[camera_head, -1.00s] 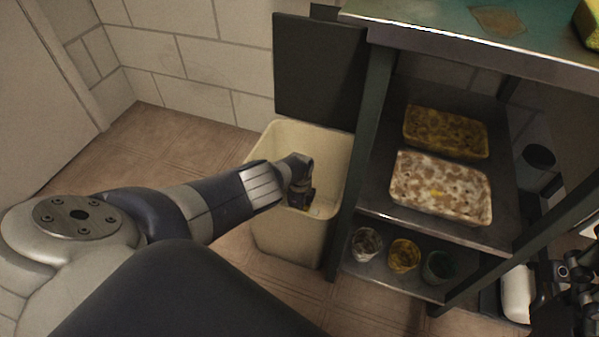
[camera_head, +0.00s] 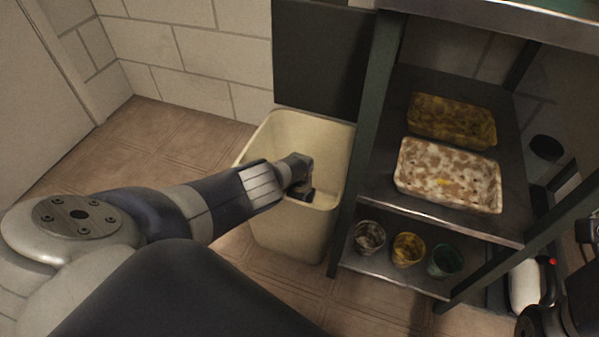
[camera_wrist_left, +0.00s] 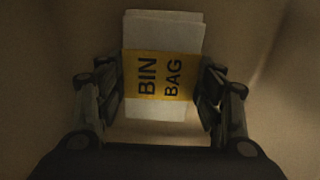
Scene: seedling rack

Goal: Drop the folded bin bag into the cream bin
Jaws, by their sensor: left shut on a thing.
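The cream bin (camera_head: 285,232) stands on the floor in the middle of the head view, with its mouth open upward. My left arm reaches over its near rim, and my left gripper (camera_head: 302,192) is at the bin's mouth. In the left wrist view, my left gripper (camera_wrist_left: 160,98) is shut on the folded bin bag (camera_wrist_left: 164,35), a white packet with a yellow band reading "BIN BAG". The bin's cream inner walls surround it. In the head view the bag is hidden below the wrist. My right gripper (camera_head: 545,322) shows partly at the lower right edge; its fingers are unclear.
A dark metal rack (camera_head: 378,110) stands right beside the bin. It holds two speckled trays (camera_head: 447,176) (camera_head: 452,120) and several small pots (camera_head: 408,249) below. A dark panel (camera_head: 318,60) is behind the bin. A white bottle (camera_head: 525,284) stands at the right.

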